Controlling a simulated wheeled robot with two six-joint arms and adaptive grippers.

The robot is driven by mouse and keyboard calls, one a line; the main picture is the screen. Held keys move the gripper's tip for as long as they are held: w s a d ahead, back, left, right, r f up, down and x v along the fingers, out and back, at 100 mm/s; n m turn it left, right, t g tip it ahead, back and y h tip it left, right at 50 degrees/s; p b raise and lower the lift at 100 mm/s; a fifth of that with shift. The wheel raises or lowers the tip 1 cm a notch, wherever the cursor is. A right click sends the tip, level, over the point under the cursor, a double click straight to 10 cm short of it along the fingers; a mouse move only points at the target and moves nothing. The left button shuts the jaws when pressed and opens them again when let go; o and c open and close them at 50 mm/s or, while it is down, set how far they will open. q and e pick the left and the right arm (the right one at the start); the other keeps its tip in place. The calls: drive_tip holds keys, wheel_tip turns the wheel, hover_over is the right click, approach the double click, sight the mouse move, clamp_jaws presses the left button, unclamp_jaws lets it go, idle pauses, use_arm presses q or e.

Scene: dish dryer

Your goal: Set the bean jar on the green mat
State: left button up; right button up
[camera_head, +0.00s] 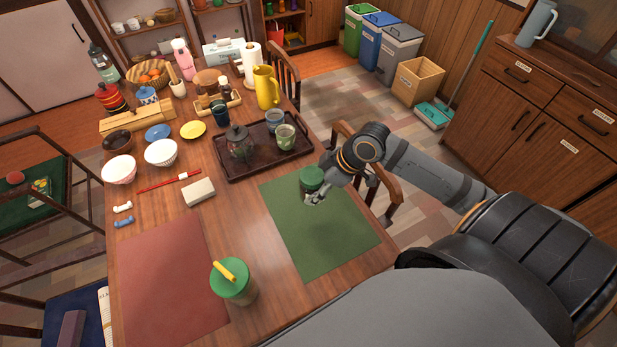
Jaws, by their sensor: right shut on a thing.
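The jar with the green lid, which I take for the bean jar (309,176), is at the far edge of the green mat (318,239). My right gripper (314,191) reaches in from the right and is shut on this jar, its fingers hiding part of the jar's side. The jar looks upright. I cannot tell whether its base touches the mat or hangs just above it. The jar's contents are too small to make out. My left gripper is not in view.
A green-lidded cup with a yellow straw (233,282) stands between the red mat (168,282) and the green mat. A chair (384,190) stands close at the right table edge.

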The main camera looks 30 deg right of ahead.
drive_tip(key=w+f, duration=0.2)
drive_tip(key=w, duration=0.1)
drive_tip(key=w+d+f, duration=0.1)
drive_tip(key=w+f, duration=0.2)
drive_tip(key=w+d+f, duration=0.1)
drive_tip(key=w+f, duration=0.1)
drive_tip(key=w, duration=0.1)
drive_tip(key=shift+w+f+b, duration=0.2)
drive_tip(key=shift+w+b, duration=0.1)
drive_tip(key=shift+w, duration=0.05)
drive_tip(key=shift+w+d+f, duration=0.1)
drive_tip(key=shift+w+f, duration=0.05)
drive_tip(key=shift+f, duration=0.05)
drive_tip(key=f, duration=0.3)
drive_tip(key=shift+w, duration=0.2)
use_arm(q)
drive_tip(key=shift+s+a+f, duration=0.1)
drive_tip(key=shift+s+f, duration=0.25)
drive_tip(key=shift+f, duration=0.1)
use_arm(e)
drive_tip(key=shift+f, duration=0.3)
drive_tip(key=o, duration=1.5)
drive_tip(key=shift+f, duration=0.15)
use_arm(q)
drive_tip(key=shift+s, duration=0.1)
use_arm(e)
drive_tip(key=shift+o, duration=0.2)
